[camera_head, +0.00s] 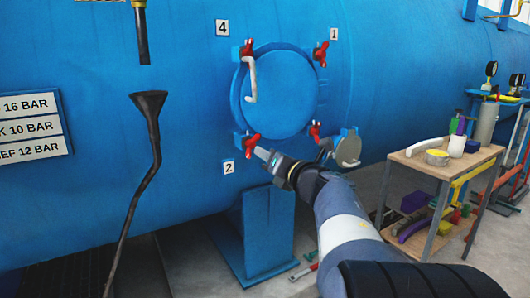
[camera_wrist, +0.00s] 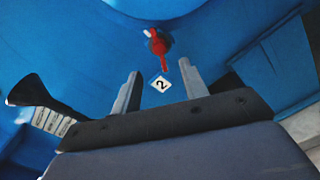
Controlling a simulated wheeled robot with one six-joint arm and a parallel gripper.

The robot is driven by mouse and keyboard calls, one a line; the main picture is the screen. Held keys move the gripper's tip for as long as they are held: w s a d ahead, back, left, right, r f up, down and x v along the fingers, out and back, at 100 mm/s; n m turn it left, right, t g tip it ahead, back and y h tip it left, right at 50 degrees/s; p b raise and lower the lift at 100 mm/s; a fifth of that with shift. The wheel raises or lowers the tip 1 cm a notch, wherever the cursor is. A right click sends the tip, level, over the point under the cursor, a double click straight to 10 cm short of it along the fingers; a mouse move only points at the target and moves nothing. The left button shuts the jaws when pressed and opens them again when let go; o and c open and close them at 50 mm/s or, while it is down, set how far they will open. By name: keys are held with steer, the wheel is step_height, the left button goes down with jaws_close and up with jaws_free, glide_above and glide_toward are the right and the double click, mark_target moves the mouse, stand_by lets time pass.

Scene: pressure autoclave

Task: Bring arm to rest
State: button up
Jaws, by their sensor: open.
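My arm (camera_head: 345,225) reaches up from the bottom right toward the blue autoclave wall. My gripper (camera_head: 262,153) is just to the right of the lower-left red clamp handle (camera_head: 250,141), close to it in the picture. In the wrist view my gripper (camera_wrist: 158,90) has its two fingers apart with nothing between them. The red clamp handle (camera_wrist: 159,46) shows beyond the fingertips, above the label 2 (camera_wrist: 161,83). The round hatch (camera_head: 282,98) looks closed, with a pale curved handle (camera_head: 250,80).
A wooden-topped cart (camera_head: 435,163) with containers stands at the right. A hinged round cover (camera_head: 348,150) sits right of my gripper. A black funnel (camera_head: 148,103) with a pipe stands at the left. A blue support leg (camera_head: 258,235) is below the hatch.

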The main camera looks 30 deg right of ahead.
mark_target(251, 145)
stand_by(0.3)
steer(key=w+b, duration=0.1)
steer(key=w, duration=0.9)
steer(key=shift+w+a, duration=0.1)
steer(key=shift+a, duration=0.05)
steer(key=shift+w, duration=0.3)
steer(key=shift+s, duration=0.15)
